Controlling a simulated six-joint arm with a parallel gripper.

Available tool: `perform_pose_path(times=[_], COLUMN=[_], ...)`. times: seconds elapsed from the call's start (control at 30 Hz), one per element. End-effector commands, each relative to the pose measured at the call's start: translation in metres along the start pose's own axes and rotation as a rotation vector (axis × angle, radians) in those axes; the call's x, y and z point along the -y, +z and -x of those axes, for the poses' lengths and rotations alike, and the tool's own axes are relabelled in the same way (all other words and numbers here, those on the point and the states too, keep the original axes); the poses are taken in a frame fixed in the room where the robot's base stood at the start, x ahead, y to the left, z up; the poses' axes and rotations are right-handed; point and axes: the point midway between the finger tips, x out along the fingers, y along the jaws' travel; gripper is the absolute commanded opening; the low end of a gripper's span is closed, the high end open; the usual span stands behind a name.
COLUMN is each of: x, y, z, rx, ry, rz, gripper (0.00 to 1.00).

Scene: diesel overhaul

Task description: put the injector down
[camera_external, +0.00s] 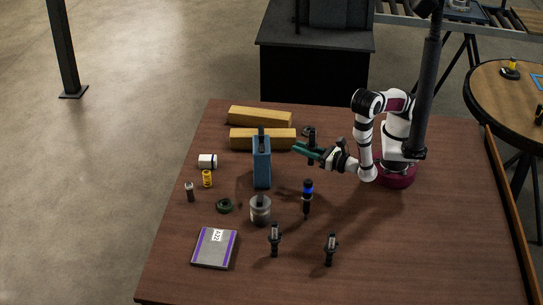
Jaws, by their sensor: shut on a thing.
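My gripper (308,150) reaches left from my arm over the middle of the table, its dark green jaws shut. They are shut on a small dark upright part, which I take to be the injector (310,134). Its top shows above the jaws and a short end shows below; the middle is hidden by the jaws. I cannot tell how far its lower end is from the table. Two similar dark parts stand near the front, one left (275,239) and one right (330,250).
The brown table (410,250) is clear at front right. A blue block-like object (262,165) stands left of my gripper, before two wooden beams (260,117).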

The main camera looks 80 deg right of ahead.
Motion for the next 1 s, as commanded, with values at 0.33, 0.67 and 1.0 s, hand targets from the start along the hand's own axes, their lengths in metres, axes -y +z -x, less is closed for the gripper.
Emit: perform_pose_path(times=[0.33, 0.67, 1.0], x=[0.005, 0.055, 0.052], y=[0.083, 0.198, 0.281], z=[-0.045, -0.093, -0.115], rx=[0.030, 0.002, 0.007], ry=[-0.224, -0.473, 0.018], rz=[-0.015, -0.007, -0.003], gripper=[0.00, 0.00, 0.00])
